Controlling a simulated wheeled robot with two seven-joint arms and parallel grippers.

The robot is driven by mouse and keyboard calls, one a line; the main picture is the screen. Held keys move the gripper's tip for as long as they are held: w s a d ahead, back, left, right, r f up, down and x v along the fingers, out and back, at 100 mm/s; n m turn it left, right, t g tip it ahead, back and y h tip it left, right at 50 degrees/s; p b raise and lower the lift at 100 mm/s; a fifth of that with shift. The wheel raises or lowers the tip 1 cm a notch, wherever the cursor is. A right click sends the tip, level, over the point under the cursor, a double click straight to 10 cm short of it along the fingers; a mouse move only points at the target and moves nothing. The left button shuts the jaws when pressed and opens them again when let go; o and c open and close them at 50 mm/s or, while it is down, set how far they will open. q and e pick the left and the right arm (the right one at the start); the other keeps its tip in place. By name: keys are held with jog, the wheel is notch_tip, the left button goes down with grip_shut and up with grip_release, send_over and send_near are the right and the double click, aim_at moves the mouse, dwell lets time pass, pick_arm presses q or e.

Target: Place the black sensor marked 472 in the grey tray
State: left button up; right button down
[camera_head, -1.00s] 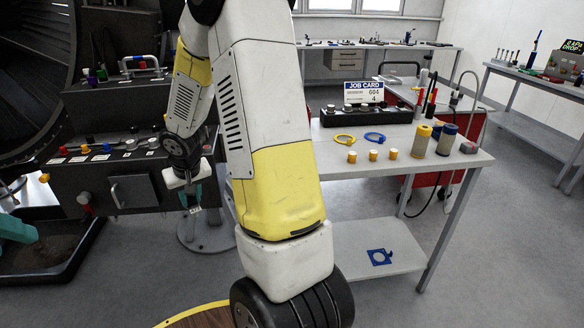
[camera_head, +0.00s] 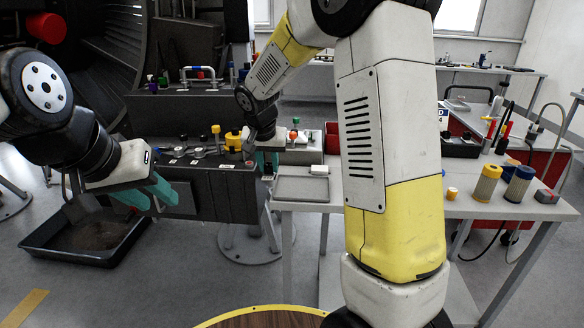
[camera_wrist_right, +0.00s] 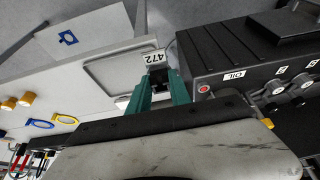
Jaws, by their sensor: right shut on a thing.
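My right gripper (camera_head: 267,163) is at the left edge of the grey tray (camera_head: 302,197), beside the right end of the black cabinet. In the right wrist view its teal fingers (camera_wrist_right: 158,88) are shut on the black sensor (camera_wrist_right: 156,68), whose white label reads 472. The grey tray (camera_wrist_right: 92,70) lies just left of the sensor in that view; I see no sensor inside it. Much of the sensor is hidden by the fingers. My left gripper (camera_head: 148,195) is open and empty, over the floor on the left.
The black cabinet (camera_head: 205,190), with an OIL label (camera_wrist_right: 235,75) and knobs, stands close beside the tray. Yellow and blue cylinders (camera_head: 487,182) stand on the table's right. My right arm hides the table's middle.

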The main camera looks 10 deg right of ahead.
jog(key=shift+w+d+f, duration=0.8)
jog(key=shift+w+d, duration=0.1)
jog(key=shift+d, duration=0.95)
jog(key=shift+w+d+f, duration=0.75)
jog(key=shift+w+d, duration=0.1)
jog(key=shift+d, duration=1.05)
jog(key=shift+w+d+f, duration=0.8)
jog(key=shift+w+d, duration=0.1)
jog(key=shift+d, duration=0.95)
jog(key=shift+f, duration=0.15)
jog(key=c, duration=1.2)
grip_release()
jog(key=v, duration=1.2)
jog(key=s+a+r+n+y, duration=0.1)
jog(key=s, duration=0.8)
jog(key=s+a+r+n+t+y, duration=0.1)
jog(key=s+r, duration=0.1)
jog(key=s, duration=0.8)
jog(key=s+a+r+n+t+y, duration=0.1)
jog(key=s+r, duration=0.1)
jog(key=s, duration=0.8)
jog(key=shift+a+r+n, duration=0.2)
jog(key=shift+a+n, duration=0.05)
jog(key=shift+n, duration=0.15)
